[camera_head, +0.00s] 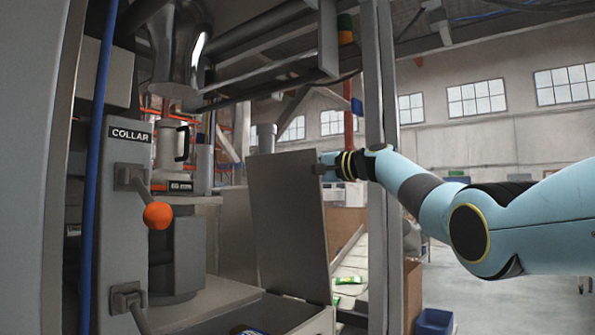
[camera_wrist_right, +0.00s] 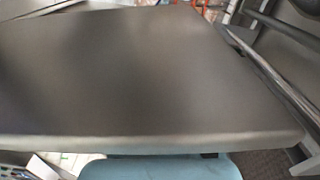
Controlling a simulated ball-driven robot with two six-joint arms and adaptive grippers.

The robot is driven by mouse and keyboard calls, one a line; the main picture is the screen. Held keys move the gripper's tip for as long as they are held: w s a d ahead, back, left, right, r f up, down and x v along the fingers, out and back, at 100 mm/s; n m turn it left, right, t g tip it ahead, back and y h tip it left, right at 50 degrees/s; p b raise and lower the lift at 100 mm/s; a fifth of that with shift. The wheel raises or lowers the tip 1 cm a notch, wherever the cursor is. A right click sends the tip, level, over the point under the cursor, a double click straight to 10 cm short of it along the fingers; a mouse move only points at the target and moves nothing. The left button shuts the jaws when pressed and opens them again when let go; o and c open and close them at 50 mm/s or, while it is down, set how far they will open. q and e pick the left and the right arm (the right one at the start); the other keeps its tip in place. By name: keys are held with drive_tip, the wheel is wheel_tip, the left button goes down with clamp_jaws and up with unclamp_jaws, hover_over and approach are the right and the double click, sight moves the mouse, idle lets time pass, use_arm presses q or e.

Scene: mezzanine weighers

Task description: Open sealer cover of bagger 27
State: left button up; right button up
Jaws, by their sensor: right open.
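A flat dark grey panel (camera_head: 287,222), which looks like the sealer cover, stands nearly upright and slightly tilted on the bagger in the head view. It fills most of the right wrist view (camera_wrist_right: 150,80). My right arm comes in from the right, and my right gripper (camera_head: 320,168) is at the panel's upper right edge. The gripper is open; its fingertips are partly hidden, and I cannot tell whether they touch the panel. Light blue parts of mine show below the panel's edge in the wrist view. My left gripper is not in view.
A grey column labelled COLLAR (camera_head: 130,134) carries a lever with an orange knob (camera_head: 157,215). A grey upright post (camera_head: 378,90) stands just behind my right wrist. A blue bin (camera_head: 435,321) is on the floor. Green-and-white packets (camera_head: 349,280) lie behind the panel.

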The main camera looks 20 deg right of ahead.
drive_tip(key=shift+w+a, duration=0.1)
drive_tip(key=shift+a, duration=0.25)
drive_tip(key=v, duration=1.2)
drive_tip(key=shift+d, duration=0.1)
